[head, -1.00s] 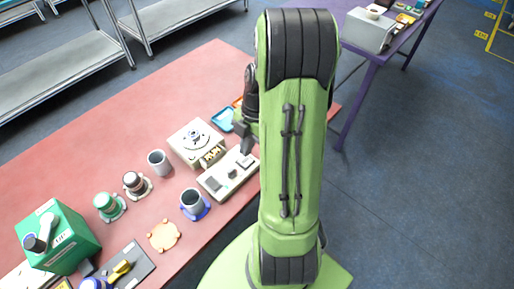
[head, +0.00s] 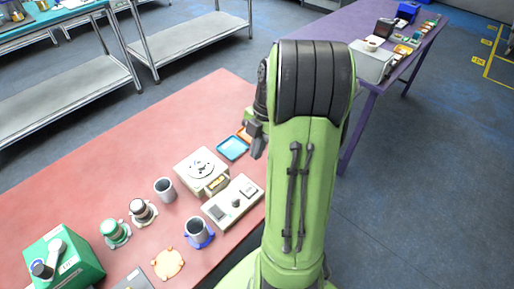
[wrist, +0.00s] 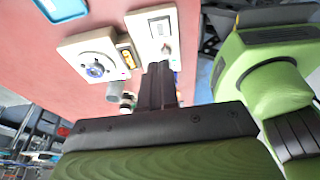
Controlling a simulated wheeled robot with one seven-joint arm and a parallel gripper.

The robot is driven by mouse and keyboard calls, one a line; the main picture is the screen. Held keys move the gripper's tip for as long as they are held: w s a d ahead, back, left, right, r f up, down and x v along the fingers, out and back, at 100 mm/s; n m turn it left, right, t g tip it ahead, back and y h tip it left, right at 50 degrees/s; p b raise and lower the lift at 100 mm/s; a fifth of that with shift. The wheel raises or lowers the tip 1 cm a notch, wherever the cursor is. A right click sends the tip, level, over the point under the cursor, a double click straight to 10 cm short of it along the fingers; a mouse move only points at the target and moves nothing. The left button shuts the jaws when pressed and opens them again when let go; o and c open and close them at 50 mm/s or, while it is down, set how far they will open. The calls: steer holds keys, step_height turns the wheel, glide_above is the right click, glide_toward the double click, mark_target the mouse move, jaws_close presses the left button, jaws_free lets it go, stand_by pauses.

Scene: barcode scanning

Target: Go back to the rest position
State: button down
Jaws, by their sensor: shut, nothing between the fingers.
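My gripper (head: 257,143) is in the head view just left of my green arm, above the right edge of the red table (head: 95,165). It is shut and empty. In the wrist view my gripper (wrist: 158,82) points at the table, its dark fingers together. A white panel device (head: 233,202) lies below it on the table; it also shows in the wrist view (wrist: 143,35). A white box with a round dial (head: 201,168) stands beside the panel, and shows in the wrist view too (wrist: 85,50). My arm hides part of the table edge.
Grey cup (head: 165,188), another cup on a blue coaster (head: 196,228), two jars on coasters and a green box (head: 68,258) stand on the left. A blue tray (head: 233,147) lies near my gripper. A purple table (head: 345,60) is behind right. The floor at right is clear.

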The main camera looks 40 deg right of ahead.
stand_by(0.3)
steer(key=s+a+r+m+t+h+p, duration=0.2)
steer(key=s+a+r+m+h, duration=0.1)
steer(key=a+r+m, duration=0.9)
steer(key=s+a+m+t+p, duration=0.1)
steer(key=s+a+m+t, duration=0.2)
steer(key=s+a+m, duration=0.3)
steer(key=shift+s+a+r, duration=0.35)
steer(key=shift+a+r, duration=0.1)
steer(key=shift+a, duration=0.05)
